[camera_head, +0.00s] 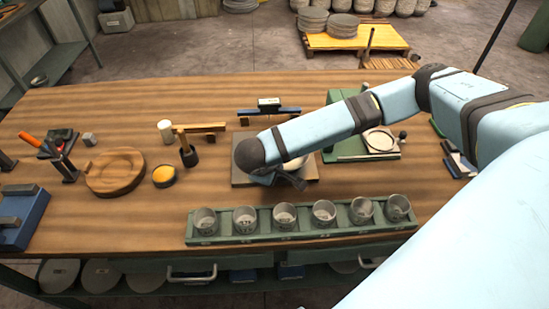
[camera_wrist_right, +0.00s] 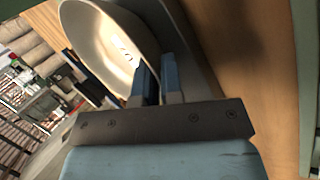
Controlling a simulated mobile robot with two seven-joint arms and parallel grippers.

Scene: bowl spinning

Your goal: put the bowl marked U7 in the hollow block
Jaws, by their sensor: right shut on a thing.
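A pale, shiny bowl (camera_wrist_right: 115,45) fills the upper left of the right wrist view, with small dark marks inside that I cannot read. My right gripper (camera_wrist_right: 158,80) is shut on its rim. In the head view my right gripper (camera_head: 290,181) is low over a dark square slab (camera_head: 240,176), and my arm hides most of the bowl there. I cannot tell whether the bowl touches the slab. A round wooden block with a shallow hollow (camera_head: 115,170), apparently the hollow block, stands at the left, empty. My left gripper is not in view.
A green rack (camera_head: 300,235) with several metal cups runs along the front. A green fixture (camera_head: 350,148) is at the right.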

